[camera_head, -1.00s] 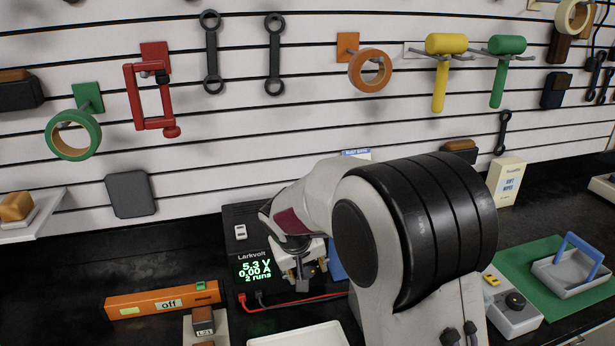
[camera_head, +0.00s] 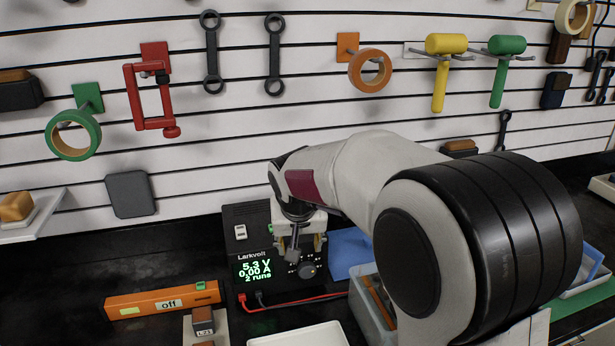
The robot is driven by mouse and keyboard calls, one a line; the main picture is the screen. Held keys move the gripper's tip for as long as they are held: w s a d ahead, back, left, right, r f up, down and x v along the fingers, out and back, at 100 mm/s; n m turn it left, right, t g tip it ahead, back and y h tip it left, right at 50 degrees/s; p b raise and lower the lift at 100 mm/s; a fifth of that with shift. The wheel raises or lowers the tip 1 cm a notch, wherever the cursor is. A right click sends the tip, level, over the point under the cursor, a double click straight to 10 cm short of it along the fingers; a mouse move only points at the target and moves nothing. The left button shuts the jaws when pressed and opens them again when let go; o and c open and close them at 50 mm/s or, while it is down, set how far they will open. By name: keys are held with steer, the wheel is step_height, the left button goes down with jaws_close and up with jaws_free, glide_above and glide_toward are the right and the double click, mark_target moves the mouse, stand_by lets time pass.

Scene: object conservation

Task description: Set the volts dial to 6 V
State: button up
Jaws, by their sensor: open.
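The Larkvolt power supply (camera_head: 243,223) is a dark box standing on the black bench against the slatted wall. Its green display (camera_head: 256,270) reads 5.3 V, 0.00 A and 2 runs. A round dark dial (camera_head: 306,271) shows on its front, right of the display; its label is too small to read. My gripper (camera_head: 305,250) is above the dial and in front of the supply's upper front, fingers pointing down. It is open with nothing seen between the fingers. It seems apart from the dial, though depth is hard to tell. My gripper hides the upper right of the panel.
Red and black leads (camera_head: 300,300) run from the supply's front. An orange bar marked off (camera_head: 163,300) lies left. A white tray (camera_head: 300,336) is in front. A blue block (camera_head: 350,252) and a grey bin (camera_head: 372,312) stand right. My arm covers the right side.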

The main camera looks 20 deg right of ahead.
steer(key=w+d+r+m+t+y, duration=0.2)
steer(key=w+d+r+m+t, duration=0.2)
steer(key=w+r, duration=0.5)
steer(key=shift+w+d+r+m, duration=0.2)
steer(key=shift+r+m, duration=0.8)
steer(key=s+f, duration=0.1)
steer(key=f, duration=0.1)
steer(key=s+f+n+g, duration=0.1)
steer(key=s+f, duration=0.1)
steer(key=s+a+f+n+g, duration=0.1)
steer(key=f, duration=0.1)
steer(key=shift+s+a+f, duration=0.1)
steer(key=shift+s+f, duration=0.05)
steer(key=shift+s, duration=0.2)
steer(key=s+f+n+g, duration=0.2)
steer(key=s+f+n, duration=0.3)
steer(key=s+f, duration=0.1)
steer(key=shift+s+a+f+n+g, duration=0.15)
steer(key=shift+s+f+n+g, duration=0.15)
steer(key=shift+s+f, duration=0.15)
steer(key=shift+f, duration=0.1)
